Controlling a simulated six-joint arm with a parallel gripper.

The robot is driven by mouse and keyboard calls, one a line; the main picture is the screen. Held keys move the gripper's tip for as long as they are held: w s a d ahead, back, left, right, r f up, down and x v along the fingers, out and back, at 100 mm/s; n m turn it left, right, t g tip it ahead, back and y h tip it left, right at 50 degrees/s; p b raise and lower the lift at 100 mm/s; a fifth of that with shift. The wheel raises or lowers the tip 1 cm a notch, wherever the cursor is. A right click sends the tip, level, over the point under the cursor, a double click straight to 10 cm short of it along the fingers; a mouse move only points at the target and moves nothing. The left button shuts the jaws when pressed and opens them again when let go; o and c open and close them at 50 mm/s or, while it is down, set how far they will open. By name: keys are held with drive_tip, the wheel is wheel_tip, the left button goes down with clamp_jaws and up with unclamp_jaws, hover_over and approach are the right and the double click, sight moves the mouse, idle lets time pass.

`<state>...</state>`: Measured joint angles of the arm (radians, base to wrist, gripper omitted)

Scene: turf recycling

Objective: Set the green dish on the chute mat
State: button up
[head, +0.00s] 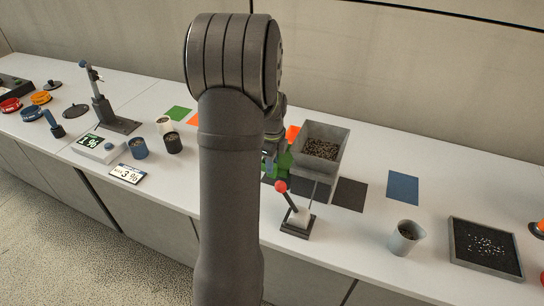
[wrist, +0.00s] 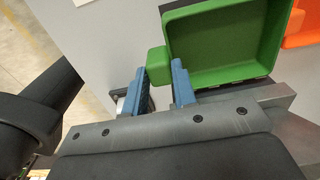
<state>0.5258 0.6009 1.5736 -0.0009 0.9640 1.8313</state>
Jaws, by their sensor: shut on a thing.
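The green dish (wrist: 222,45) is a shallow square tray with a tab handle. My gripper (wrist: 160,75) has its blue fingers shut on that tab, and the dish looks level and empty. In the head view the dish (head: 284,163) shows partly behind my arm, just left of the grey bin, with my gripper (head: 270,158) at its left side. I cannot tell whether the dish touches the table. A dark mat (head: 349,194) lies in front of the bin and a blue mat (head: 403,187) lies to its right. I cannot tell which is the chute mat.
A grey bin (head: 338,160) of pellets stands behind the dark mat. A red-knobbed lever (head: 298,215) stands in front. A grey jug (head: 403,238) and a black-filled tray (head: 485,248) are at right. An orange thing (wrist: 301,24) lies beside the dish.

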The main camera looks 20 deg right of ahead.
drive_tip(key=shift+f, duration=2.3)
drive_tip(key=shift+f, duration=0.3)
drive_tip(key=o, duration=1.4)
wheel_tip(320, 180, up, 17)
drive_tip(key=shift+r, duration=0.2)
